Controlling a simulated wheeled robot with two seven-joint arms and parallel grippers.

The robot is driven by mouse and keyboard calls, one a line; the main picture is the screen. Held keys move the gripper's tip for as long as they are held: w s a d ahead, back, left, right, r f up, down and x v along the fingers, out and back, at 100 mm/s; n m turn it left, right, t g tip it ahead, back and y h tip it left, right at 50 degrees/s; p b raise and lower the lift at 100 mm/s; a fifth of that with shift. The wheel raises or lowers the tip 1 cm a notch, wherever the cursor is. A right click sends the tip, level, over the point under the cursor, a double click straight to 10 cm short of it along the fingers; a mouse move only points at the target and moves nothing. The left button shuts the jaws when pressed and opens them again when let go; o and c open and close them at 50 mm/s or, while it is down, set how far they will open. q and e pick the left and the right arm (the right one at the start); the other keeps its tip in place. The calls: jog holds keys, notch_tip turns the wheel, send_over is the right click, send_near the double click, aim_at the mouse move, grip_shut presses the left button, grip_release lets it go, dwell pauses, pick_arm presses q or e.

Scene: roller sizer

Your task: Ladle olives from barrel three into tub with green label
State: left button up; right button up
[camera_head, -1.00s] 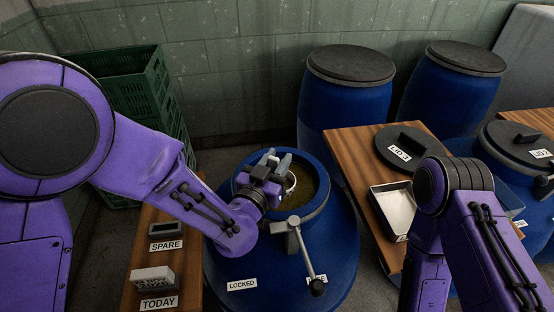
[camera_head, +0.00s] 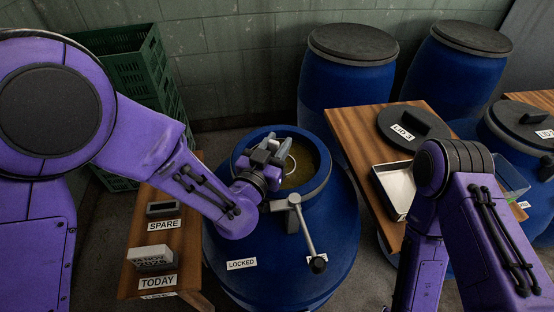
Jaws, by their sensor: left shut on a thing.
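The open blue barrel (camera_head: 330,230) stands in the middle, with brownish liquid in its round mouth; no olives can be made out. Its front carries a LOCKED label and a grey lever (camera_head: 304,232). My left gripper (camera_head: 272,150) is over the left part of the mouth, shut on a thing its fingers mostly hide. A pale curved rim (camera_head: 291,165), perhaps the ladle's, shows just right of the fingers. The lid marked LID 3 (camera_head: 428,121) lies on the wooden table to the right. No tub with a green label can be made out. My right gripper is not in view.
A metal tray (camera_head: 393,190) lies on the wooden table (camera_head: 362,122). A wooden bench (camera_head: 190,262) at left holds small blocks by SPARE and TODAY labels. Green crates (camera_head: 150,75) stand behind it. Two closed blue barrels stand at the back; another lidded barrel is at right.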

pick_arm(q)
notch_tip(320, 180, up, 12)
jog(key=p, duration=0.9)
dwell(0.4)
